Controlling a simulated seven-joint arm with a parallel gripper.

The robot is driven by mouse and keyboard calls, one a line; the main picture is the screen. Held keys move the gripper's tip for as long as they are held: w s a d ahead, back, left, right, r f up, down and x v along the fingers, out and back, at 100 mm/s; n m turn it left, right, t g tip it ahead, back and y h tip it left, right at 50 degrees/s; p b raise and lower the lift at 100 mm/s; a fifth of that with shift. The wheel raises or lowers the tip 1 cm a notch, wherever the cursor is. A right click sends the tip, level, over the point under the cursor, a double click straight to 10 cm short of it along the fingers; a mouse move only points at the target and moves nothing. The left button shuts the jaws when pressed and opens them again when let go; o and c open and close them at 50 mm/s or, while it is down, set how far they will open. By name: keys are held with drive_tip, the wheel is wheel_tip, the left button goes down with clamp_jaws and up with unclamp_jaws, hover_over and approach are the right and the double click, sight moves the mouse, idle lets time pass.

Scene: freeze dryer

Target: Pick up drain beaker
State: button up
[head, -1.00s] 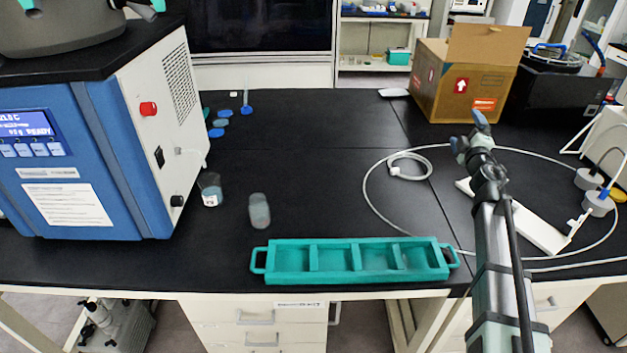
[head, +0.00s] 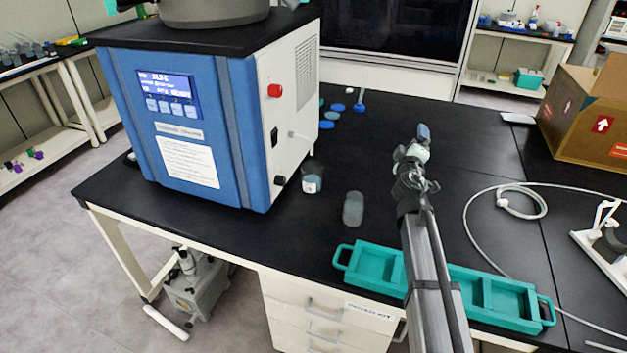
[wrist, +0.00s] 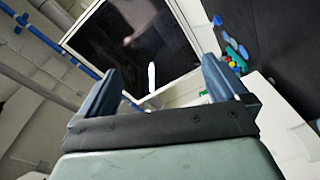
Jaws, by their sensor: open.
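A small clear beaker with a white label (head: 312,183), which looks like the drain beaker, stands upright on the black bench. It is beside the white side panel of the blue freeze dryer (head: 225,130), below a small spout (head: 299,135). A second translucent grey container (head: 352,209) stands to its right, nearer the bench's front. My gripper (head: 422,140) is raised over the bench, right of both containers and apart from them. In the wrist view its two fingers (wrist: 160,80) are spread with nothing between them. That view shows neither container clearly.
A teal tray with compartments (head: 545,312) lies at the bench's front edge, partly hidden by my arm. Blue and green caps (head: 327,125) lie behind the beaker. A white hose (head: 535,195) and a cardboard box (head: 590,125) are at the right. Bench between is clear.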

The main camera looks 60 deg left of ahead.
drive_tip(key=s+a+f+m+g, duration=0.1)
drive_tip(key=s+a+f+m, duration=0.2)
drive_tip(key=s, duration=0.5)
drive_tip(key=m+g+h, duration=0.3)
drive_tip(key=m+g, duration=0.1)
drive_tip(key=m, duration=0.5)
approach(310, 182)
drive_tip(key=f, duration=0.1)
drive_tip(key=d+f, duration=0.1)
drive_tip(key=f, duration=0.1)
drive_tip(key=s+f, duration=0.1)
drive_tip(key=shift+d+f, duration=0.25)
drive_tip(key=shift+f, duration=0.1)
drive_tip(key=shift+s+a+f, duration=0.1)
drive_tip(key=shift+f, duration=0.05)
drive_tip(key=shift+a, duration=0.3)
drive_tip(key=w+a, duration=0.2)
drive_tip(key=a, duration=0.1)
drive_tip(key=w+a, duration=0.2)
drive_tip(key=a, duration=0.1)
drive_tip(key=w+a, duration=0.2)
drive_tip(key=a, duration=0.1)
drive_tip(key=shift+w+a, duration=0.3)
drive_tip(key=shift+w, duration=0.1)
drive_tip(key=shift+w+a+f, duration=0.2)
drive_tip(key=shift+f, duration=0.05)
